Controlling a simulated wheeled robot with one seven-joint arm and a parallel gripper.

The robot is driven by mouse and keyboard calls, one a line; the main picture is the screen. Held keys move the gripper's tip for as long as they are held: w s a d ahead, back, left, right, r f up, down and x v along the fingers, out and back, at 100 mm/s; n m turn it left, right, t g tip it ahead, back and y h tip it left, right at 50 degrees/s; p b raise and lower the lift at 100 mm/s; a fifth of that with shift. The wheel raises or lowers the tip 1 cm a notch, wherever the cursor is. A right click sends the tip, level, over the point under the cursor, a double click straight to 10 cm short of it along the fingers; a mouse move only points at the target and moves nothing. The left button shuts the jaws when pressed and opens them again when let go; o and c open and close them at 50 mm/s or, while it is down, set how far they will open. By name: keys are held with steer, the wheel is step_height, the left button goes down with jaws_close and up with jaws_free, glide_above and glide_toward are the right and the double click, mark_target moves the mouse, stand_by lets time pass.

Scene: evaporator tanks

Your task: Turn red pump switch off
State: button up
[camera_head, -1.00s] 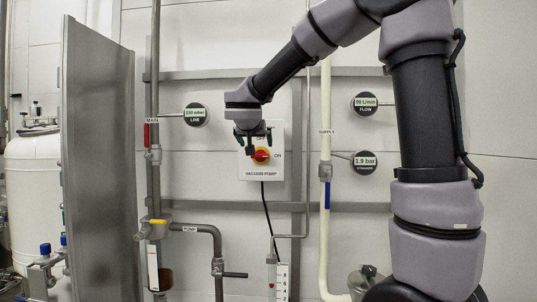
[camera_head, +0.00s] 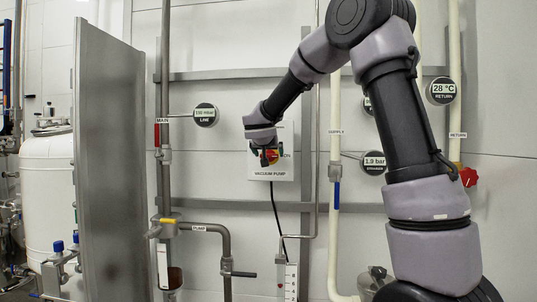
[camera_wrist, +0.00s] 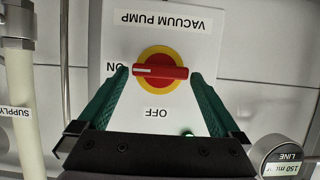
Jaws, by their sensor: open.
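The red pump switch is a red bar handle on a yellow disc (camera_wrist: 160,86), on a white panel (camera_wrist: 205,50) labelled VACUUM PUMP, upside down in the wrist view. The handle lies level, its white mark toward ON; OFF is printed to one side of the disc. My gripper (camera_wrist: 159,76) is open, its green fingers on either side of the handle's ends. Whether they touch it I cannot tell. In the head view my gripper (camera_head: 267,157) covers much of the switch (camera_head: 274,157). A green light (camera_wrist: 187,132) glows beside my right-hand finger in the wrist view.
A supply pipe (camera_head: 335,220) with a blue handle runs right of the panel. The MAIN pipe (camera_head: 166,100) and the 150 mbar LINE gauge (camera_head: 205,115) are to its left. A black cable (camera_head: 275,210) hangs below the panel. A metal partition (camera_head: 110,160) stands farther left.

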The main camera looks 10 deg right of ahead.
steer(key=c, duration=1.1)
steer(key=shift+c, duration=0.2)
steer(key=n+h, duration=0.2)
steer(key=n, duration=0.1)
steer(key=shift+w+a+f, duration=0.1)
steer(key=shift+a, duration=0.3)
steer(key=shift+w+a+f+n+t+h, duration=0.1)
steer(key=shift+f+n+t+h, duration=0.1)
steer(key=shift+n+h, duration=1.15)
steer(key=shift+s+a+f+n+t+h, duration=0.2)
steer(key=shift+n+h, duration=0.25)
steer(key=shift+n, duration=1.65)
steer(key=shift+w+a+f+n+t+h, duration=0.1)
steer(key=shift+w+f+n+h, duration=0.15)
steer(key=shift+n+h, duration=1.1)
steer(key=shift+n+y, duration=0.45)
steer(key=shift+n, duration=0.15)
